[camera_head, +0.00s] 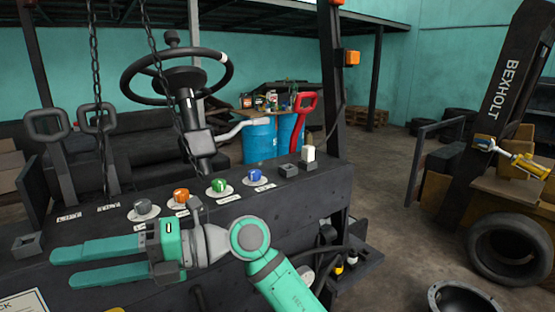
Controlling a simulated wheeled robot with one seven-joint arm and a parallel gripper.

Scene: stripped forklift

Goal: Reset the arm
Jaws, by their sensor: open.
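My gripper (98,262) is at the lower left, in front of the forklift's dark control panel (110,228). Its two green fingers point left and are apart, with nothing between them. My green arm comes up from the bottom edge and bends left at a grey joint. Grey, orange, green and blue knobs stand in a row along the panel, above and behind my gripper. I cannot tell whether the gripper touches the panel front.
A black steering wheel (178,76), hanging chains (96,90), grey levers (48,126) and a red-handled lever (302,112) rise behind the panel. A dark post (332,80) stands to the right. Blue barrels (259,140) are behind. Open floor (385,170) lies to the right.

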